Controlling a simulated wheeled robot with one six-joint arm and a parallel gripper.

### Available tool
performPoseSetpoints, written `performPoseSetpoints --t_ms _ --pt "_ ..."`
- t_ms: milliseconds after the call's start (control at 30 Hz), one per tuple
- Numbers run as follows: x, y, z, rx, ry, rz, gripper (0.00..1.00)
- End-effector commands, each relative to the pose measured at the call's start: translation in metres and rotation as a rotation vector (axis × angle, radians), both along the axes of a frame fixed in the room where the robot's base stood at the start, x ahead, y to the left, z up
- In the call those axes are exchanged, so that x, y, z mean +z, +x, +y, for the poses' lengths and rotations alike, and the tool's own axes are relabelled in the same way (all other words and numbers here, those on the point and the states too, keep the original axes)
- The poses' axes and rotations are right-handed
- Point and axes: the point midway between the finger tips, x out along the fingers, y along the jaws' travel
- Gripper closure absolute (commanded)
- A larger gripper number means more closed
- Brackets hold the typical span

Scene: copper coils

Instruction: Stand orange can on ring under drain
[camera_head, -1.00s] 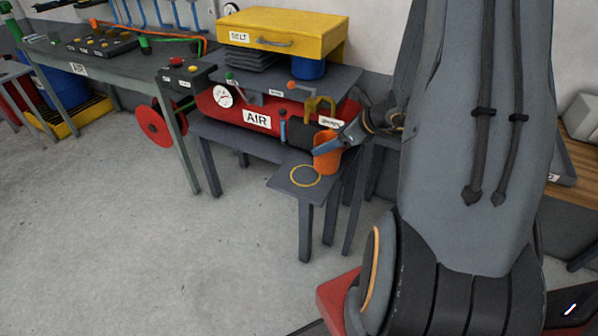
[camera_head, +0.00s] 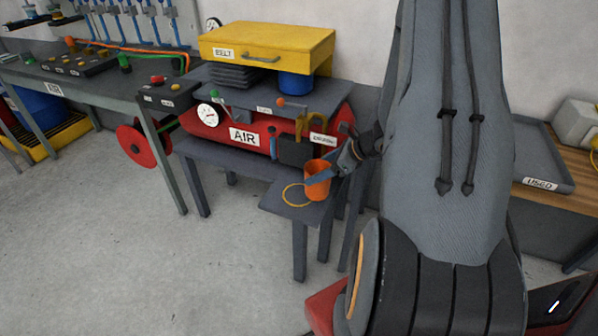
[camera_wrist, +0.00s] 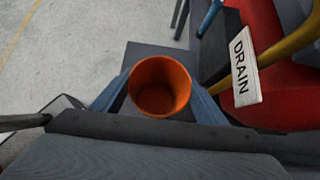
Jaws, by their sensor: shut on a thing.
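The orange can (camera_head: 317,183) is upright and open at the top, over or on the small grey stand, just right of the yellow ring (camera_head: 292,196). My gripper (camera_head: 320,178) is shut on the can. In the wrist view the can (camera_wrist: 160,85) sits between the two blue fingers of my gripper (camera_wrist: 160,98), and its inside looks empty. The ring does not show in the wrist view. The drain label (camera_head: 322,138) is on the red air tank above the stand; the label (camera_wrist: 241,70) also shows in the wrist view. I cannot tell whether the can touches the stand.
The small stand (camera_head: 273,204) adjoins the bench with the red air tank (camera_head: 205,135). A yellow pipe (camera_wrist: 290,45) and the tank are close to the right of my gripper in the wrist view. Open floor (camera_head: 120,250) lies to the left.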

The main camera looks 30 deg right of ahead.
Motion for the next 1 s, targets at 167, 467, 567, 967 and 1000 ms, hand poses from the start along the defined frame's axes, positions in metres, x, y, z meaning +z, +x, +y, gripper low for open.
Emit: performPoseSetpoints --t_ms 167,467,567,967,1000 --pt "0.002 0.032 0.027 0.005 0.001 0.0 0.77" --pt "-0.002 0.055 0.043 -0.001 0.002 0.001 0.77" --pt "-0.012 0.054 0.043 0.0 0.002 0.002 0.77" --pt "-0.035 0.055 0.043 -0.001 0.001 0.0 0.77" --pt "-0.035 0.055 0.043 -0.001 0.001 0.0 0.77"
